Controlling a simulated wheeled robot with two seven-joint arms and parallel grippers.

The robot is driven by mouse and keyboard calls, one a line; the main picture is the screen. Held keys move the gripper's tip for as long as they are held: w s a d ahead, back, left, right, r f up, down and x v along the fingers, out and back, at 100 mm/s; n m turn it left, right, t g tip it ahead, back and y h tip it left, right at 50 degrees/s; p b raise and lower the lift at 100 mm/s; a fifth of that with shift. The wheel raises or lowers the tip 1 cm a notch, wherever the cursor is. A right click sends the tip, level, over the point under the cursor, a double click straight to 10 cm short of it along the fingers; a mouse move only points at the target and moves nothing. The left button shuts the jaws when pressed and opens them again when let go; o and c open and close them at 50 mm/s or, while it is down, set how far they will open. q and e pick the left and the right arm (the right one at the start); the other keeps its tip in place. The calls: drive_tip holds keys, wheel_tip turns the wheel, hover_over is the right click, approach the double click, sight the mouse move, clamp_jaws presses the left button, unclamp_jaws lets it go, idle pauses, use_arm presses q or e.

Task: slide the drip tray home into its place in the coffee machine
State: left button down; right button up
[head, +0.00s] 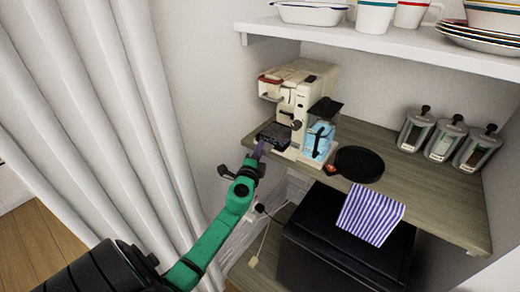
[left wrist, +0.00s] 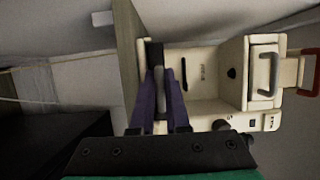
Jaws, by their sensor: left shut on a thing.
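The cream coffee machine (head: 300,85) stands on the wooden shelf; it appears turned sideways in the left wrist view (left wrist: 205,75). The dark drip tray (head: 271,133) is low at the machine's front, in line with its base. In the left wrist view the tray (left wrist: 155,54) shows as a dark strip along the machine's lower edge; how deep it sits is hard to tell. My left gripper (head: 261,149) is shut on the tray's front. Its purple fingers (left wrist: 161,98) pinch a grey piece, which looks like the tray's handle. My right gripper is not in view.
A blue water container (head: 320,138) and a black round pan (head: 359,164) are right of the tray. Several lidded jars (head: 445,138) stand farther right. A white upper shelf (head: 400,42) overhangs with dishes. A striped cloth (head: 371,214) hangs over the wooden shelf's (head: 430,196) front edge.

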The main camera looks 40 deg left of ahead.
use_arm(q)
drive_tip(key=shift+f, duration=0.15)
idle(0.3)
drive_tip(key=c, duration=0.8)
unclamp_jaws()
drive_tip(key=shift+c, duration=0.2)
drive_tip(key=shift+s+d+f, duration=0.1)
